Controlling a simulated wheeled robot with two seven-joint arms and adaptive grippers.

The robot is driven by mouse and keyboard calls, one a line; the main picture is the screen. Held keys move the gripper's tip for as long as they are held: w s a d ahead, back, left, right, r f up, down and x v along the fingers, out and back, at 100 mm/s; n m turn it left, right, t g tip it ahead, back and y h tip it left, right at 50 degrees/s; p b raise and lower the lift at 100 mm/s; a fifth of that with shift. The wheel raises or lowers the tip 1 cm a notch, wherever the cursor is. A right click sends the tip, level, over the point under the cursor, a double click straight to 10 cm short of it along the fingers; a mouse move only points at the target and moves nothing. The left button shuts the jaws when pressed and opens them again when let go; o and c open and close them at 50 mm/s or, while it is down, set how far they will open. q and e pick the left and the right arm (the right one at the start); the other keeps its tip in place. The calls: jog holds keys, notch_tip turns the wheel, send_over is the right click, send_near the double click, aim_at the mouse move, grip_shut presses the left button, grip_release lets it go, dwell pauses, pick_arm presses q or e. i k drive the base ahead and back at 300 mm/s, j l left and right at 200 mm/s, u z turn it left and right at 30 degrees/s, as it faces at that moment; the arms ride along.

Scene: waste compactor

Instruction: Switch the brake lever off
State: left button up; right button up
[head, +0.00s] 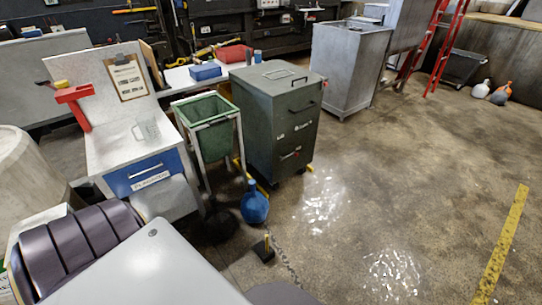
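No lever that I can surely name as the brake lever stands out. A dark green metal cabinet (278,120) stands near the middle, with handles and small labels on its front. Small yellow parts (262,188) show low by its base; they are too small to make out. A short yellow upright piece on a black base (264,249) stands on the floor in front, beside a chain; I cannot tell what it is. Neither of my grippers is in view.
A green bin (208,118) in a white frame stands left of the cabinet, and a blue bottle (254,204) in front. A workbench with a blue drawer (145,174) is at left. A grey metal container (349,65) and red ladder (452,40) stand behind.

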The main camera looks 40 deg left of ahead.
aim_at(296, 155)
jog(key=j+u, duration=0.15)
jog(key=u, duration=0.85)
jog(key=i+l+u, duration=0.35)
jog(key=l, duration=0.3)
jog(key=i+l+u, duration=0.15)
jog(key=i+l, duration=0.15)
jog(key=i+l+u, duration=0.2)
jog(key=l, duration=0.3)
jog(key=i+l+u, duration=0.15)
jog(key=l, duration=0.25)
jog(key=l+u, duration=0.15)
jog(key=l, duration=0.3)
jog(key=i+l+u, duration=0.2)
jog(key=l, duration=0.25)
jog(key=l+u, duration=0.15)
jog(key=l, duration=0.3)
jog(key=i+l+u, duration=0.15)
jog(key=l, duration=0.25)
jog(key=i+l+u, duration=0.15)
jog(key=l, duration=0.25)
jog(key=k, duration=0.05)
